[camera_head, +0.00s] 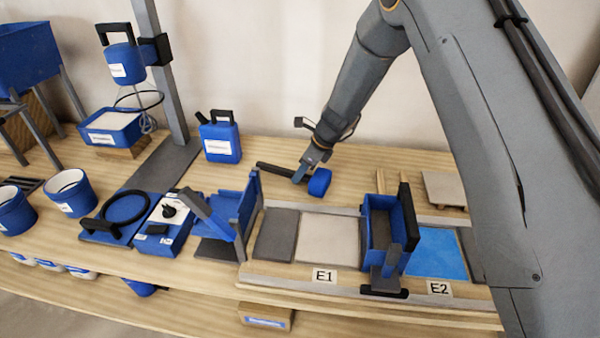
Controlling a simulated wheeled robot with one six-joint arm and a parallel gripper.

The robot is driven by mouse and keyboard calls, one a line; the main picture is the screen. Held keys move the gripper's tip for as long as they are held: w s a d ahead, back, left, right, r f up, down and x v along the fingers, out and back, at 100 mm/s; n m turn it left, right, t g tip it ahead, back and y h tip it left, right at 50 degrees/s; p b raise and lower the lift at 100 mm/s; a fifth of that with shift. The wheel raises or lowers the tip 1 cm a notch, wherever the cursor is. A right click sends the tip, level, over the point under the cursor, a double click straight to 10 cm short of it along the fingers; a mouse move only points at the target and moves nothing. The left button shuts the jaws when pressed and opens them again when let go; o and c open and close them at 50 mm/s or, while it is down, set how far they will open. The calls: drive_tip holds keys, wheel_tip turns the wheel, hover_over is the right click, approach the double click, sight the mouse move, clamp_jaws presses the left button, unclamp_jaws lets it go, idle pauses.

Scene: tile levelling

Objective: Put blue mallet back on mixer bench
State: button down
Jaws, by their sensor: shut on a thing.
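The blue mallet (320,182) has a blue head and a dark handle that points left. It is at the back middle of the wooden bench, right of the blue jug. My gripper (302,174) comes down from the upper right and is shut on the mallet's handle, close to the head. The mallet lies about level, at or just above the bench top; I cannot tell whether it touches. The wooden bench (345,158) carries a mixer (122,62) on a grey post at its left part.
A blue jug (220,140) stands left of the mallet. In front are the panels E1 (330,238) and E2 (432,255), with a blue box-like tool (380,228) between them. Buckets (72,192) and a control box (163,222) crowd the left. Bare wood lies behind the mallet.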

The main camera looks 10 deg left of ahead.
drive_tip(key=c, duration=1.6)
unclamp_jaws()
drive_tip(key=shift+f, duration=0.1)
drive_tip(key=shift+o, duration=0.2)
